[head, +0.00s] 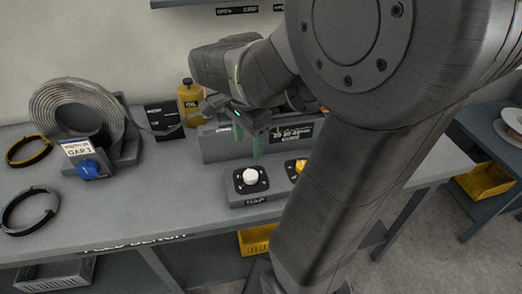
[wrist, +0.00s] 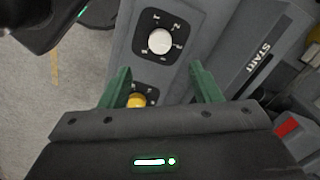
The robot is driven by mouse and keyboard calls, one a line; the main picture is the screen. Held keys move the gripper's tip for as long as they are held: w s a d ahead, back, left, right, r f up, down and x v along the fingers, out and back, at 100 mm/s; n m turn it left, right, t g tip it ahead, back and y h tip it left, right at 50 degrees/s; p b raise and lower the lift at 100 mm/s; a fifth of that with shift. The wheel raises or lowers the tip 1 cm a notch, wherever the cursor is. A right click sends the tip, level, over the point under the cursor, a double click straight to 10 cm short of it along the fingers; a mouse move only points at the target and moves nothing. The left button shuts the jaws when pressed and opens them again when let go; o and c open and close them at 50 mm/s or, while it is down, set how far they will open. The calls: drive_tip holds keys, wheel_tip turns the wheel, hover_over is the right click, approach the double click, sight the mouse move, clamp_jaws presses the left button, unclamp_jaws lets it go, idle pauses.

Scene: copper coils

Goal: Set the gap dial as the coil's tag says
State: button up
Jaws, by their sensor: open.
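The coil (head: 70,97) is a pale wound strip on a grey stand at the left of the bench. Its white tag (head: 78,149) reads "GAP 1"; the smaller line above is too small to read. The gap dial (head: 250,176) is a white round knob on a black plate, above the label "GAP". It also shows in the wrist view (wrist: 160,41), ringed by small marks; its setting is not readable. My gripper (head: 248,147) is open and empty above and behind the dial. In the wrist view, its green fingers (wrist: 160,66) are spread, with the white knob beyond their tips.
A yellow knob (head: 300,166) sits right of the gap dial, partly behind my arm; the wrist view shows it between the fingers (wrist: 136,100). An oil bottle (head: 190,105) stands behind. Two rings lie at the left.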

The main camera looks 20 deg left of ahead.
sight(250, 174)
wheel_tip(250, 174, down, 11)
drive_tip(key=shift+f+b, duration=0.1)
drive_tip(key=shift+b, duration=0.3)
drive_tip(key=c, duration=1)
